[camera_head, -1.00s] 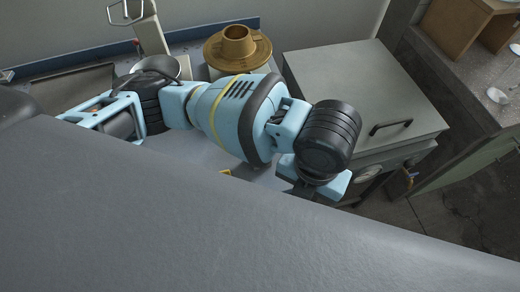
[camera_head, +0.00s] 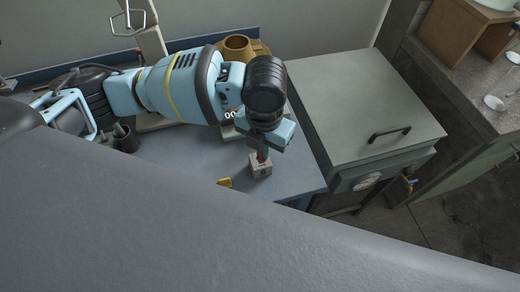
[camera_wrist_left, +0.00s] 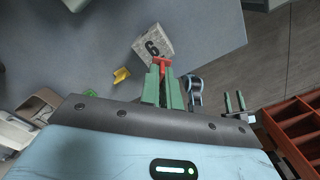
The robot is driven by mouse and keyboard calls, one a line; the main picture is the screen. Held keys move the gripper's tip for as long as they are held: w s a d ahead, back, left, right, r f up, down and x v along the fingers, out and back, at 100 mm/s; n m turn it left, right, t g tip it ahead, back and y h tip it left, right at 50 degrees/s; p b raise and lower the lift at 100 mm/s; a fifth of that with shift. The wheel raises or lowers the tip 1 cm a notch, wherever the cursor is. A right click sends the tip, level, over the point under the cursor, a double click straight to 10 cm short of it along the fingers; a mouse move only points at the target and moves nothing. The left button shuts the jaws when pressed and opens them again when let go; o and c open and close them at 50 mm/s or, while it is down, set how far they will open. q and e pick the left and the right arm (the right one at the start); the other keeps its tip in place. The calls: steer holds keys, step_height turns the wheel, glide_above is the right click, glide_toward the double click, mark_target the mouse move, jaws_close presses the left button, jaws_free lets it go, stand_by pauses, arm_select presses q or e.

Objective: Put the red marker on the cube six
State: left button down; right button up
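The white cube six (camera_head: 261,171) stands on the bench near its right front edge; its printed 6 shows in the left wrist view (camera_wrist_left: 152,46). My left gripper (camera_head: 263,152) is just above the cube, pointing down. It is shut on the red marker (camera_wrist_left: 161,62), which shows between its green fingertips (camera_wrist_left: 162,80). The marker's lower end is at or just over the cube's top; I cannot tell whether they touch. My right gripper (camera_wrist_left: 235,102) shows small at the right of the left wrist view, with its two fingers apart and empty.
A yellow piece (camera_head: 225,183) lies on the bench left of the cube, and a green piece (camera_wrist_left: 90,92) lies nearby. A grey lidded box (camera_head: 365,105) stands to the right.

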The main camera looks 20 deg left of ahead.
arm_select(q)
steer(key=shift+w+a, duration=0.25)
steer(key=f, duration=0.3)
steer(key=shift+w+a, duration=0.2)
steer(key=shift+a, duration=0.15)
steer(key=shift+f, duration=0.3)
steer(key=shift+f, duration=0.1)
steer(key=c, duration=1.6)
jaws_free()
